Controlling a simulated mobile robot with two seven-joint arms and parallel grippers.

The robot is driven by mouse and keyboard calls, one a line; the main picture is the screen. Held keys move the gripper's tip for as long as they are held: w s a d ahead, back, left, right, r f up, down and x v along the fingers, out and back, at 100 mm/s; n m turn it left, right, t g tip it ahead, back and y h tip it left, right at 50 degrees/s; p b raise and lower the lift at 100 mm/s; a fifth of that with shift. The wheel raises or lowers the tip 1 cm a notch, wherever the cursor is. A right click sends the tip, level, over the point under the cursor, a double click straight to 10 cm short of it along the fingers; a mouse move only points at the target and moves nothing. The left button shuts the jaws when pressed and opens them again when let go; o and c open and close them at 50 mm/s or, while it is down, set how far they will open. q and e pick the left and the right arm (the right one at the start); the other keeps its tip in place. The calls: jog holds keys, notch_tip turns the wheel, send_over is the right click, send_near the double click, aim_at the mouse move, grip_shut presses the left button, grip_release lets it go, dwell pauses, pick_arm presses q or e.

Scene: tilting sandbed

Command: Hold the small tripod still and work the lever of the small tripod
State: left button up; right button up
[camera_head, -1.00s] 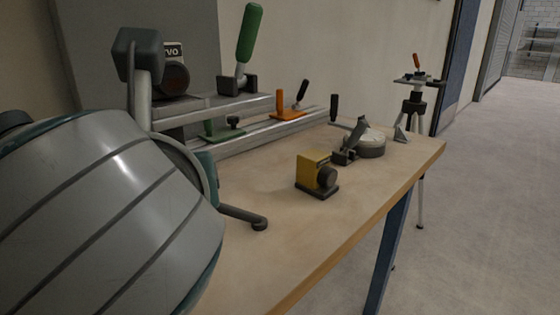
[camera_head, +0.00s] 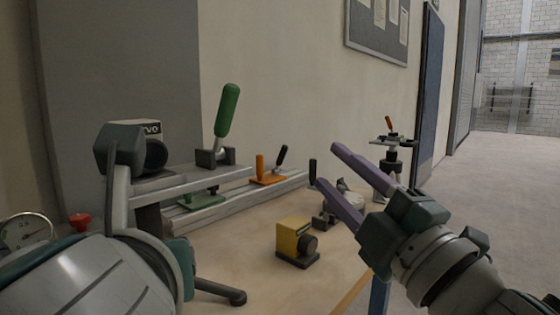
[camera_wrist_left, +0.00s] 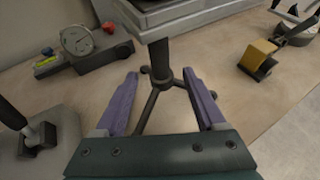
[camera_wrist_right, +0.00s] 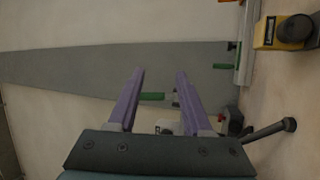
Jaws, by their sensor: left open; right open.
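The small tripod seems to be the dark stand on the table, with its column (camera_wrist_left: 158,62) and spread legs in the left wrist view. One leg (camera_head: 222,291) shows in the head view, the rest mostly behind my left arm. My left gripper (camera_wrist_left: 160,78) is open, fingers either side of the column in the picture; contact is unclear. My right gripper (camera_head: 327,164) is open and empty, right of the lever and apart from it.
A yellow block (camera_head: 294,237) stands mid-table. Behind it, a rail carries an orange clamp (camera_head: 270,170). Another tripod with an orange handle (camera_head: 389,124) stands beyond the table. A dial gauge (camera_wrist_left: 77,40) lies left in the left wrist view.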

pick_arm(q)
jog(key=x, duration=1)
pick_arm(e)
jog(key=s+a+r+n+g+y, duration=0.2)
jog(key=a+n+g+y, duration=0.2)
jog(key=a+n+y, duration=0.2)
jog(key=n+y, duration=0.1)
jog(key=n, duration=0.1)
jog(key=shift+r+n+y, duration=0.2)
jog(key=shift+n+y, duration=0.1)
pick_arm(q)
jog(key=shift+c, duration=0.2)
jog(key=shift+s, duration=0.1)
grip_shut()
